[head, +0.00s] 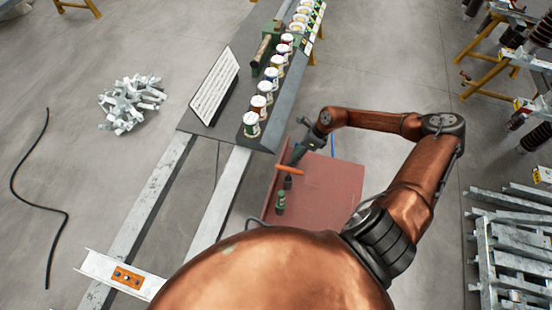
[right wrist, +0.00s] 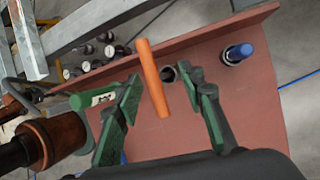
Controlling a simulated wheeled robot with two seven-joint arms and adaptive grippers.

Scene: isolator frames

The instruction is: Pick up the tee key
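The tee key (head: 290,170) has an orange crossbar on a dark upright stem and stands at the left side of a red-brown tray. In the right wrist view its orange bar (right wrist: 152,80) lies between the fingers, with a dark round end beside it. My right gripper (head: 297,154) is just behind the bar in the head view. In its wrist view the gripper (right wrist: 166,84) has its green fingers apart on either side of the bar, with gaps visible. My left gripper is not in view.
The red-brown tray (head: 325,192) has a raised edge. A grey bench (head: 226,122) with several cans and a white sign (head: 215,86) lies behind left.

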